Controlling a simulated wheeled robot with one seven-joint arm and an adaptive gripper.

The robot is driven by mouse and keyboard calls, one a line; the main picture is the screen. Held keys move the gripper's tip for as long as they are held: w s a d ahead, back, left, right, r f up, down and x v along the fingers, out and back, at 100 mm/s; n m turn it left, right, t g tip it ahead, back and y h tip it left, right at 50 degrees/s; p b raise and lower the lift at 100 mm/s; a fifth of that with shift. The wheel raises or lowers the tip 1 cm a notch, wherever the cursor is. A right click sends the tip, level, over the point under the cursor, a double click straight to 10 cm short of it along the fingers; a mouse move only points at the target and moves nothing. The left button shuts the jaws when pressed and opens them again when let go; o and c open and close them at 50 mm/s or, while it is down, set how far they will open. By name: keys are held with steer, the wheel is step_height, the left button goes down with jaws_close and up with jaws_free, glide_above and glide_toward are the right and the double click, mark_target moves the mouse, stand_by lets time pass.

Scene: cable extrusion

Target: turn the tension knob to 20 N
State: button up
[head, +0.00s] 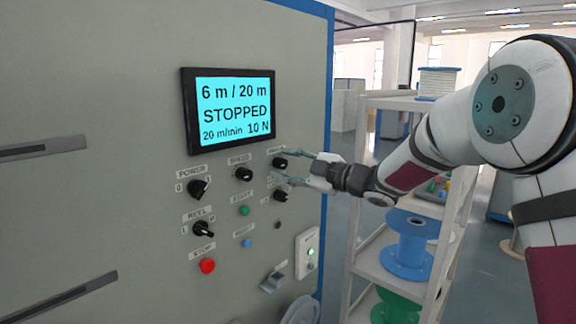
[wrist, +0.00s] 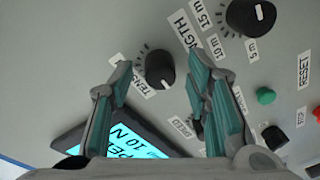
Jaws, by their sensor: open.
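The tension knob (head: 280,163) is a black round knob at the top right of the control panel, below the screen's right end. In the wrist view the tension knob (wrist: 160,68) shows a white pointer mark toward the screen side; its label is partly covered. My gripper (head: 282,164) is open at the panel, its two fingers on either side of this knob. In the wrist view my gripper (wrist: 157,75) has the knob between its fingertips, with gaps on both sides; I cannot tell any contact. The screen (head: 235,107) reads 6 m / 20 m, STOPPED, 20 m/min, 10 N.
The length knob (wrist: 250,16) sits close by, below the tension knob in the head view. The speed knob (head: 243,174), power knob (head: 199,189), green button (head: 244,211) and red stop button (head: 207,266) are nearby. A shelf with a blue spool (head: 408,245) stands right.

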jaws_close()
stand_by(0.3)
steer(key=m, duration=0.5)
steer(key=shift+m+t, duration=0.3)
steer(key=shift+m, duration=0.1)
steer(key=m, duration=0.6)
steer(key=shift+f+m+t, duration=0.1)
steer(key=shift+m+t, duration=0.2)
jaws_free()
